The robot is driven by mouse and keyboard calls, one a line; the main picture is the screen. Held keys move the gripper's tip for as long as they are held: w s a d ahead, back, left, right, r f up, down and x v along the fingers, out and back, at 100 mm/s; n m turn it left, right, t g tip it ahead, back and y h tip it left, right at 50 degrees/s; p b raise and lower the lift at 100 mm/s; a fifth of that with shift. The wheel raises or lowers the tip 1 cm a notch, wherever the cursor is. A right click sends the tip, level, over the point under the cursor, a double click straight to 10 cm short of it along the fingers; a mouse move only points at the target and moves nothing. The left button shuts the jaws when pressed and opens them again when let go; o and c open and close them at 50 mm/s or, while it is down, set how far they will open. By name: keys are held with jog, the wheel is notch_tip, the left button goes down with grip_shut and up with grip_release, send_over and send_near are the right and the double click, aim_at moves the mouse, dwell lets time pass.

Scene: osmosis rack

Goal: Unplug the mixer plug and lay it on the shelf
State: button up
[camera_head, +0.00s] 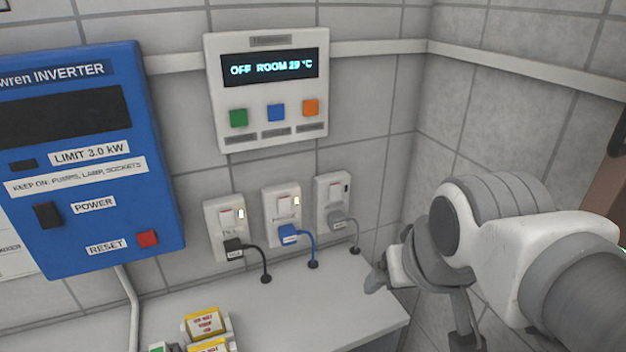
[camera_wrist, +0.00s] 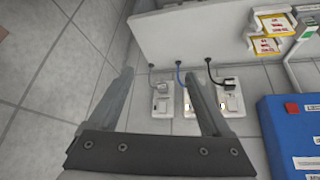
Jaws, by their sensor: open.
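Three plugs sit in wall sockets above the white shelf (camera_head: 345,300): a black plug (camera_head: 235,246) at left, a blue plug (camera_head: 289,235) in the middle and a grey plug (camera_head: 342,225) at right. Their labels are too small to read, so I cannot tell which is the mixer plug. My gripper (camera_head: 378,280) is right of the sockets by the shelf's right end. In the wrist view my gripper (camera_wrist: 159,74) is open and empty. The grey plug (camera_wrist: 161,87) shows between its fingers, apart from them; the right finger partly hides the middle socket.
A blue inverter (camera_head: 85,170) hangs at left and a control panel (camera_head: 268,90) above the sockets. Yellow-and-white boxes (camera_head: 206,323) stand on the shelf's front left. The shelf's right part is clear. The side wall stands close behind my arm.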

jog(key=w+d+f+n+t+b, duration=0.1)
jog(key=w+d+f+t+b, duration=0.15)
jog(key=w+f+b, duration=0.7)
jog(key=w+d+f+n+t+b, duration=0.15)
jog(key=w+f+t, duration=0.25)
jog(key=w, duration=1.1)
jog(key=n+t+y+b, duration=0.1)
jog(key=t+y+b, duration=0.4)
jog(key=y+b, duration=0.15)
send_near(340, 226)
jog(key=shift+w+a+r+g+h, duration=0.25)
jog(key=shift+w+a+r, duration=0.1)
jog(key=shift+w, duration=0.15)
jog(key=shift+w, duration=0.1)
jog(key=shift+b+x, duration=0.65)
jog(key=shift+x, duration=3.75)
jog(key=shift+b, duration=0.3)
grip_shut()
